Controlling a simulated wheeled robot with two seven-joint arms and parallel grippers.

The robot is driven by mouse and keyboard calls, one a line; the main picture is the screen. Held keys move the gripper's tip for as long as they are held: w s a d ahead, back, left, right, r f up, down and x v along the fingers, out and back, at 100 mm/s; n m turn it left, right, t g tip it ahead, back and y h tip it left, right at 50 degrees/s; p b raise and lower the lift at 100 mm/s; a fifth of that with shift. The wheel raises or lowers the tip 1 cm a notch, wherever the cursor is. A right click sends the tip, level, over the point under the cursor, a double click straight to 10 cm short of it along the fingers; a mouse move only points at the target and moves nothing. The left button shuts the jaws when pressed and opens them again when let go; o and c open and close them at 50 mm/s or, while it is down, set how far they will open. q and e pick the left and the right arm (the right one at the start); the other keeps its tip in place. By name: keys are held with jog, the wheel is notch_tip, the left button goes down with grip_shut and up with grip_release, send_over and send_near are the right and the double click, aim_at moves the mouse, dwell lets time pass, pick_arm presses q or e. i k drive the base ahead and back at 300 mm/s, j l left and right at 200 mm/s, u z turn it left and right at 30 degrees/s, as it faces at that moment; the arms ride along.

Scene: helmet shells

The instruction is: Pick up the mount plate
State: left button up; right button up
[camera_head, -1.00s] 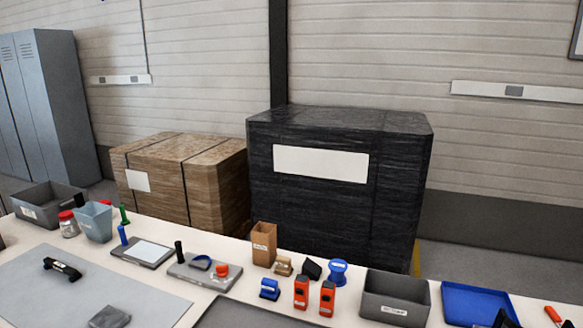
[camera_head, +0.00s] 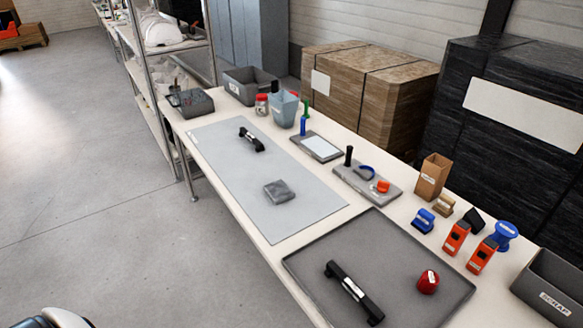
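I cannot tell for certain which thing is the mount plate. A black bar-shaped piece with a pale label (camera_head: 353,292) lies in the dark grey tray (camera_head: 318,258) at the front. A similar, smaller-looking black piece (camera_head: 251,140) lies on the grey mat (camera_head: 218,150). Nothing is seen touching either piece. Neither of my grippers is in view; only a white and black rounded part shows at the bottom left corner, and I cannot tell what it is.
A red round item (camera_head: 428,282) sits in the tray. Orange tools (camera_head: 456,238), a brown box (camera_head: 432,177) and a grey SCRAP bin (camera_head: 548,292) stand to the right. Open floor (camera_head: 90,190) lies left of the table.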

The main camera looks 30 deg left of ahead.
aim_at(278, 191)
jog(key=u, duration=1.05)
